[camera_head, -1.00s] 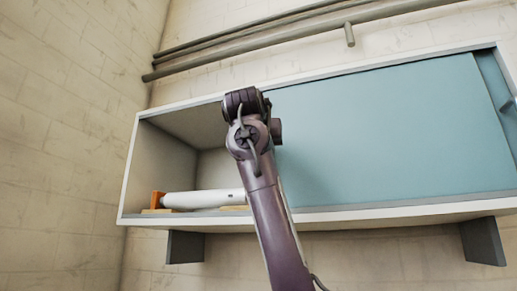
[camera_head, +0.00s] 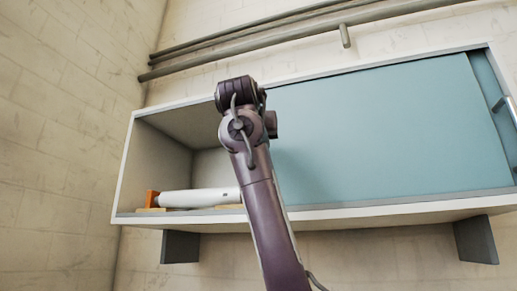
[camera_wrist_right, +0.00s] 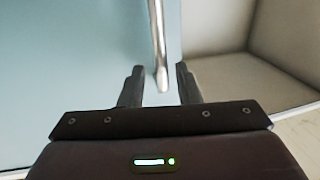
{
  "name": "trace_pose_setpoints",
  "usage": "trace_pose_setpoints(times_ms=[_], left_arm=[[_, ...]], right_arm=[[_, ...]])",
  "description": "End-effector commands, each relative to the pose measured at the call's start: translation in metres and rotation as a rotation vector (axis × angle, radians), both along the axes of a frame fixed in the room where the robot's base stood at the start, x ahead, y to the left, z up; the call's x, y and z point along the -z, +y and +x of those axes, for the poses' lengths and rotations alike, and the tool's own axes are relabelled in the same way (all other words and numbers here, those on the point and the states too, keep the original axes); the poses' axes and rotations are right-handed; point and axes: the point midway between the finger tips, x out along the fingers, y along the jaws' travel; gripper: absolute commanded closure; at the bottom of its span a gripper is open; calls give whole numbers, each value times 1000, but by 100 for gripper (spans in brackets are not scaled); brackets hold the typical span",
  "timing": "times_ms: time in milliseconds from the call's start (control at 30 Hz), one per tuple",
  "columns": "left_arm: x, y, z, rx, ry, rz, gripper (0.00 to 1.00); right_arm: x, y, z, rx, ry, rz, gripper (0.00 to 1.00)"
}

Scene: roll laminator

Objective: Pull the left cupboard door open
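The left cupboard door (camera_head: 385,130) is a blue-grey sliding panel covering the middle and right of the cupboard. The cupboard's left end is uncovered. In the right wrist view the door (camera_wrist_right: 70,50) fills the left, with its edge beside the open compartment. A pale upright bar handle (camera_wrist_right: 157,45) stands on it near that edge. My right gripper (camera_wrist_right: 160,84) is open, its two dark fingers on either side of the handle's end, with visible gaps. In the head view an arm of mine rises in front of the opening and hides its gripper and the handle. My left gripper is not in view.
A white roll (camera_head: 200,197) with an orange end block (camera_head: 152,198) lies in the open left compartment. A second blue panel with a handle (camera_head: 499,104) shows at the far right. Pipes (camera_head: 290,38) run along the wall above the cupboard.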

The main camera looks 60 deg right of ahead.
Motion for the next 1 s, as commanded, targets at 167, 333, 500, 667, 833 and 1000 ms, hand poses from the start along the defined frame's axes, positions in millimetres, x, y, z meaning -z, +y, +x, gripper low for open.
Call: trace_pose_setpoints(times_ms=[167, 333, 500, 667, 833, 1000], left_arm=[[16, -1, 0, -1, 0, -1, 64], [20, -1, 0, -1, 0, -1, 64], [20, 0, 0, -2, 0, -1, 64], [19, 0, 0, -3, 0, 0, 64], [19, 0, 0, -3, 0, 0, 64], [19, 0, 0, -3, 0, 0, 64]], right_arm=[[3, 31, -10, -1, -2, -1, 70], [1, 46, -15, 0, -1, -1, 70], [0, 49, -16, 1, -1, 0, 70], [0, 49, -16, 0, -1, 0, 70], [0, 49, -16, 0, -1, 0, 70], [1, 49, -14, -1, 2, -1, 70]])
